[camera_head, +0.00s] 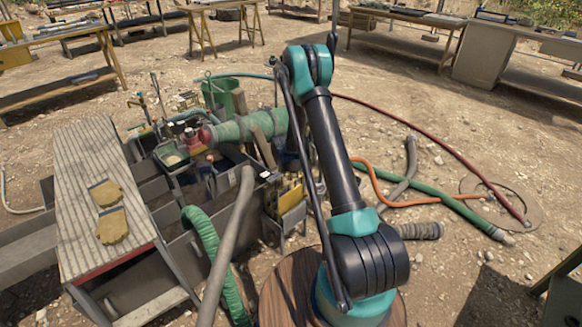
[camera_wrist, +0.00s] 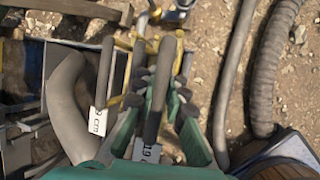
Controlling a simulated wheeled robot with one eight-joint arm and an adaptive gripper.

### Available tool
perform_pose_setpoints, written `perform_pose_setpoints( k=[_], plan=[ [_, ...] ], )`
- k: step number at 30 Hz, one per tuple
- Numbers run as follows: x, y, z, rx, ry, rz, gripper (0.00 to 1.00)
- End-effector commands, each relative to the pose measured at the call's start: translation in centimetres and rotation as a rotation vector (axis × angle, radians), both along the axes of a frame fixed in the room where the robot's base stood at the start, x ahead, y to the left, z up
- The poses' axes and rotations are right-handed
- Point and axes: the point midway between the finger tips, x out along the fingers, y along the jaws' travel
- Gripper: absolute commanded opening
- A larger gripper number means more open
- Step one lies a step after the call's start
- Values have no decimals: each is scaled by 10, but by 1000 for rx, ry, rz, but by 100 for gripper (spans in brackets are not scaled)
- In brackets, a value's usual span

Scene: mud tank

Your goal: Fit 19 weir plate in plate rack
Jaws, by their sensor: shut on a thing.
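In the wrist view my gripper (camera_wrist: 165,95) is shut on a narrow dark-grey plate seen nearly edge-on, the weir plate (camera_wrist: 160,85). Its white tag (camera_wrist: 147,151) seems to read 19. A second grey plate (camera_wrist: 104,70) with a tag reading 9 cm stands to the left, apart from the held one. Yellow bars (camera_wrist: 135,45) lie around and beneath the fingers. In the head view the plate rack (camera_head: 288,205), a grey frame with yellow parts, stands beside the tank. My arm hides the gripper and held plate there. I cannot tell whether the plate is in a slot.
A thick grey hose (camera_head: 228,245) and a green ribbed hose (camera_head: 203,240) run close left of the rack. Gloves (camera_head: 110,210) lie on a ribbed board (camera_head: 85,175). A wooden reel (camera_head: 290,285) stands in front. More hoses lie on the ground at right.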

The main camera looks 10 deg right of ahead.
Motion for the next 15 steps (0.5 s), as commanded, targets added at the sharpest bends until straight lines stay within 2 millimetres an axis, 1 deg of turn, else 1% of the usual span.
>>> perform_pose_setpoints(
  k=[6, 15],
  plan=[
    [0, 0, -10, 0, 0, 0, 0],
    [0, 0, -11, 0, 0, 0, 0]
  ],
)
